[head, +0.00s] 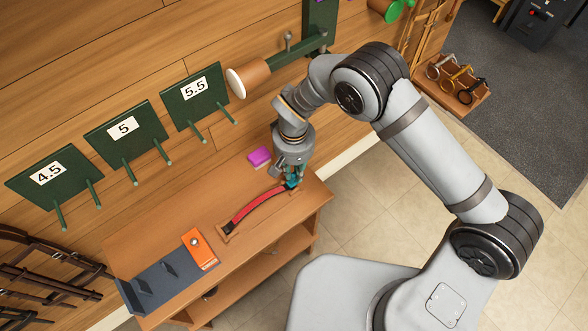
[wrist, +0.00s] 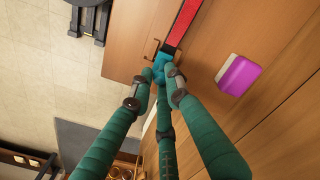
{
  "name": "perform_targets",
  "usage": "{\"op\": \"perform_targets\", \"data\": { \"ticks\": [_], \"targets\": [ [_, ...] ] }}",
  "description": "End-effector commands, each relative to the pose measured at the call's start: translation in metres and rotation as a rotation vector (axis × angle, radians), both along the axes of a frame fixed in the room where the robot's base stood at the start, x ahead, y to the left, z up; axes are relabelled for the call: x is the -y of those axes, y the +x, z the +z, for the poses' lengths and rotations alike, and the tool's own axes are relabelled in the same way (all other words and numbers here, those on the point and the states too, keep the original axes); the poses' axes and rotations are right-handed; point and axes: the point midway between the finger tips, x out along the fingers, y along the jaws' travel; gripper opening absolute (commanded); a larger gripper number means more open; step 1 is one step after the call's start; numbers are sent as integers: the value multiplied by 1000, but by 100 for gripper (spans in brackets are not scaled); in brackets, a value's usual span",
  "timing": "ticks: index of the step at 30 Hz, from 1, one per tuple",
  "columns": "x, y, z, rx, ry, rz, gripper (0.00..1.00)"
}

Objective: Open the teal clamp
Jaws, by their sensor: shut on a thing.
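The teal clamp (wrist: 159,66) sits at the end of a red strap (wrist: 184,22) on the wooden bench top. In the head view the clamp (head: 295,183) is near the bench's right end, partly hidden by my gripper (head: 290,176). The red strap (head: 257,206) curves away from it to the lower left. My gripper (wrist: 160,80) has green fingers and comes down from above. It is shut on the clamp. The fingers cover part of the clamp, and I cannot tell whether its jaw is open or closed.
A purple block (head: 260,156) lies on the bench (head: 165,232) near the wall. An orange item (head: 200,249) and a dark blue-grey piece (head: 158,280) lie at the left end. Green numbered plates with pegs (head: 126,134) and a round-ended holder (head: 247,78) project from the wall above.

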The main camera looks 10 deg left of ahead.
Motion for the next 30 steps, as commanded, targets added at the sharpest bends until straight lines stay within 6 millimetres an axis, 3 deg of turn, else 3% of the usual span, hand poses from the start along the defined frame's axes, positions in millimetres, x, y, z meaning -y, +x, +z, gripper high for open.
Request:
{"op": "perform_targets", "data": {
  "ticks": [17,30],
  "targets": [
    [2,3,-1,-36,36,-4,0],
    [14,20,-5,-287,257,-11,0]
  ]
}}
